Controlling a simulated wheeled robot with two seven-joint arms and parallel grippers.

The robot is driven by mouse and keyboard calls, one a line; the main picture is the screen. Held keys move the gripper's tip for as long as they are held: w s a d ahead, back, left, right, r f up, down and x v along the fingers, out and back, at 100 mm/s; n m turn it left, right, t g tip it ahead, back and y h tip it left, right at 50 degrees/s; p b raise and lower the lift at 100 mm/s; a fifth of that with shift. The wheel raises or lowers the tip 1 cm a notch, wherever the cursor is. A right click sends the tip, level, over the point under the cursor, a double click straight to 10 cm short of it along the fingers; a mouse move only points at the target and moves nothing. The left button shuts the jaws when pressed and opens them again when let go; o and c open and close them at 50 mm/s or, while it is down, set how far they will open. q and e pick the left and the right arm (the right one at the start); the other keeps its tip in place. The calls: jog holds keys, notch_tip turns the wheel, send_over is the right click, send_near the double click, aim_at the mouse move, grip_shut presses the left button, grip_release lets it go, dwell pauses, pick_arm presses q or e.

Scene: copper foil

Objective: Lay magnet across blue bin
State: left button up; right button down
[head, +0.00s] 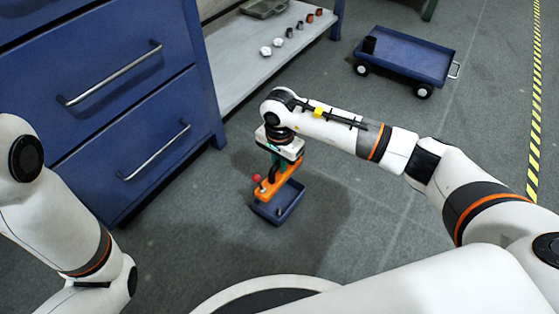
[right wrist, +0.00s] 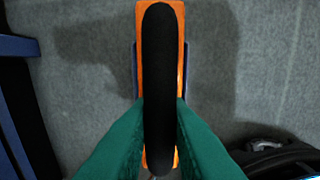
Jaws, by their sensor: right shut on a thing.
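The magnet (head: 284,184) is an orange bar with a black handle and a red knob near one end. My right gripper (head: 275,162) is shut on its handle from above, with green fingers on both sides of the handle in the right wrist view (right wrist: 160,135). The small blue bin (head: 270,214) stands on the floor directly under the magnet. The bar spans over the bin's opening; I cannot tell whether it touches the rim. In the right wrist view slivers of the bin (right wrist: 187,72) show beside the bar. My left arm shows at the left, but its gripper is out of view.
A blue drawer cabinet (head: 120,80) stands at the left. A grey low shelf (head: 240,60) holds several small parts and a green case (head: 264,8). Floor around the bin is clear.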

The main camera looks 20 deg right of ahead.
aim_at(280, 180)
notch_tip(280, 180, down, 2)
jog(key=shift+f+b, duration=0.15)
jog(key=shift+b, duration=0.6)
jog(key=shift+f+b, duration=2.05)
jog(key=shift+f, duration=0.85)
jog(key=c, duration=0.9)
grip_release()
jog(key=shift+f, duration=0.1)
jog(key=shift+r+p, duration=2.8)
jog(key=shift+r, duration=0.85)
